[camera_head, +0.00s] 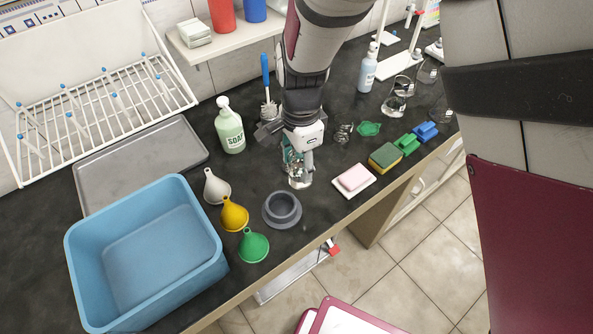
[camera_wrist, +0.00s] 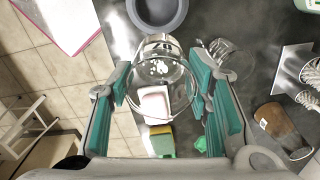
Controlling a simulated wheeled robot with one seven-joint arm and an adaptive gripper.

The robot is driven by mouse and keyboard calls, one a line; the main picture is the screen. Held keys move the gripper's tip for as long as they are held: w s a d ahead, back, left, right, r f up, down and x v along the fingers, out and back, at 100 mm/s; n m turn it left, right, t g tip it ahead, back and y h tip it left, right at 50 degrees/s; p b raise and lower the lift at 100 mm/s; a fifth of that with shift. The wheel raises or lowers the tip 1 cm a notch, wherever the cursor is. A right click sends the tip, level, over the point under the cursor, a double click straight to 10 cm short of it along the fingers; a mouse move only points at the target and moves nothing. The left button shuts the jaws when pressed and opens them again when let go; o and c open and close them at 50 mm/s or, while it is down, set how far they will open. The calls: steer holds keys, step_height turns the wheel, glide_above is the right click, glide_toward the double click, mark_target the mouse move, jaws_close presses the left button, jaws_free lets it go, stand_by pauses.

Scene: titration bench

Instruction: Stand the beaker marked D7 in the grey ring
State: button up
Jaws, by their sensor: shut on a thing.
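My gripper (camera_head: 297,157) points down over the bench and is shut on a clear glass beaker (camera_head: 300,181). In the wrist view the beaker (camera_wrist: 163,80) sits between the green finger pads of my gripper (camera_wrist: 161,92). White marks show on its glass, but I cannot read them. The grey ring (camera_head: 281,222) lies on the dark bench to the left of and in front of the beaker, apart from it, and looks empty. It also shows at the top of the wrist view (camera_wrist: 176,22). Whether the beaker touches the bench is unclear.
Funnels in white, yellow (camera_head: 234,214) and green (camera_head: 253,246) stand left of the ring, beside a blue basin (camera_head: 70,262). A soap bottle (camera_head: 230,128) stands behind. A pink soap (camera_head: 355,177) and a sponge (camera_head: 385,157) lie right. Other glassware (camera_head: 344,132) stands behind them.

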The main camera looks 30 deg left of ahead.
steer(key=s+a+m, duration=0.1)
steer(key=s+a, duration=0.2)
steer(key=s, duration=0.1)
steer(key=f, duration=1)
steer(key=shift+s+d, duration=0.1)
steer(key=shift+s, duration=0.1)
steer(key=o, duration=1.3)
steer(key=shift+r, duration=0.1)
steer(key=shift+o, duration=0.2)
step_height(320, 180, up, 12)
steer(key=p, duration=0.7)
